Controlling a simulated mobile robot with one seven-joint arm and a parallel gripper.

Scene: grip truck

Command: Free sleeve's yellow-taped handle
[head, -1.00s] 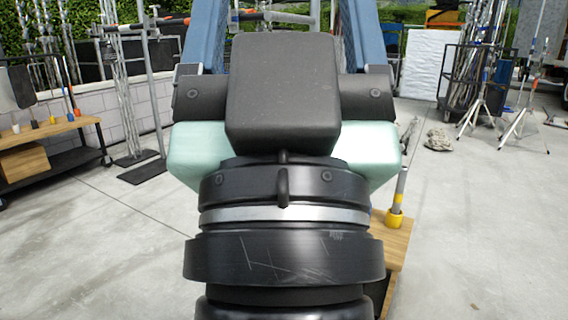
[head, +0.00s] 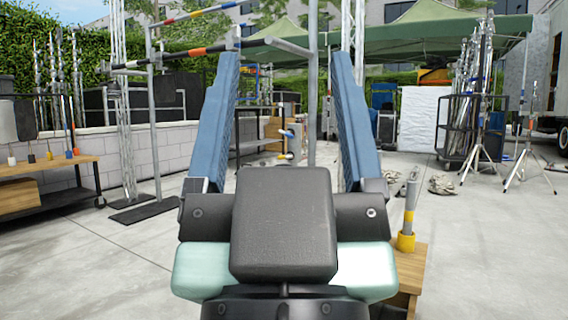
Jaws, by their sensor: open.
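My gripper (head: 285,58) is open, with two long blue fingers spread wide and nothing between them. At the right, a grey rod with a yellow collar (head: 406,241) stands tilted on a wooden top (head: 411,268), partly hidden by my arm.
Horizontal bars with coloured tape (head: 205,55) cross at upper left. A wooden bench (head: 40,170) stands left by a block wall. Light stands (head: 478,130) and a dark cart (head: 456,125) stand at right. The concrete floor (head: 480,250) is clear at front right.

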